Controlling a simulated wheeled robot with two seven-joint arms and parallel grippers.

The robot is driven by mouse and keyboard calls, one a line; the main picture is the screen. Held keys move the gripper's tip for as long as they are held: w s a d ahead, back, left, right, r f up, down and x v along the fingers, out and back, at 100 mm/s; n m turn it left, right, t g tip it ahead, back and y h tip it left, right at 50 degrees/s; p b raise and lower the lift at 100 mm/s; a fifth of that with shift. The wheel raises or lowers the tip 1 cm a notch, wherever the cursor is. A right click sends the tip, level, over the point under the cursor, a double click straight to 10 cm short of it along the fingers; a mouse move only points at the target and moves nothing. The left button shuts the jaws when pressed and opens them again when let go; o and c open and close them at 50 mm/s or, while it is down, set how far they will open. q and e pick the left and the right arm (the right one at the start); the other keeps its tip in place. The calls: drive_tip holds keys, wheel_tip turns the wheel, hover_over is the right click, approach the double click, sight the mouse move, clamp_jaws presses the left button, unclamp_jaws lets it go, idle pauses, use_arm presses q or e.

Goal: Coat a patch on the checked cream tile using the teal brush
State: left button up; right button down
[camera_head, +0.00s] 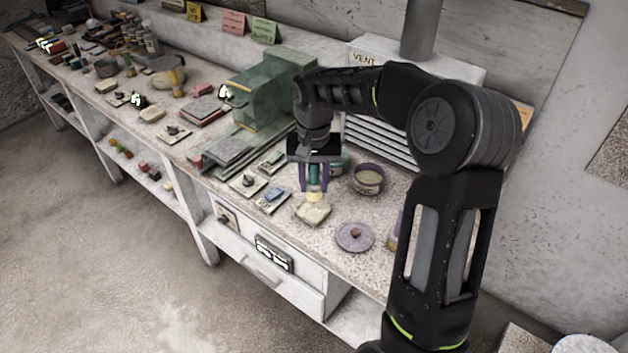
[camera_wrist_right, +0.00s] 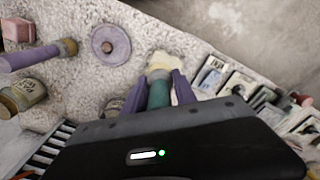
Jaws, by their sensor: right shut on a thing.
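My right gripper (camera_head: 314,178) is shut on the teal brush (camera_wrist_right: 158,95), with a purple finger on each side of its handle. The brush points down, and its pale bristles (camera_head: 314,197) are at the cream tile (camera_head: 313,213). I cannot tell whether the bristles touch the tile. The tile lies near the bench's front edge; part of it also shows in the right wrist view (camera_wrist_right: 180,62), partly hidden by the brush and fingers. Its check pattern is too small to make out. My left gripper is not in view.
An open purple pot (camera_head: 368,179) stands right of the gripper, and a round purple lid (camera_head: 355,237) lies right of the tile. A green glass box (camera_head: 262,98) and a vent housing (camera_head: 375,130) stand behind.

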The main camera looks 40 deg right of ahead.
sight(309, 199)
drive_tip(key=shift+f+b, duration=1.45)
drive_tip(key=shift+f, duration=0.8)
drive_tip(key=shift+f+b, duration=0.45)
drive_tip(key=shift+f, duration=0.2)
drive_tip(key=shift+f+b, duration=0.5)
drive_tip(key=shift+f, duration=0.15)
drive_tip(key=shift+r, duration=0.1)
drive_tip(key=shift+s+a, duration=0.15)
drive_tip(key=shift+a, duration=0.35)
drive_tip(key=shift+s+a, duration=0.15)
drive_tip(key=shift+a, duration=0.3)
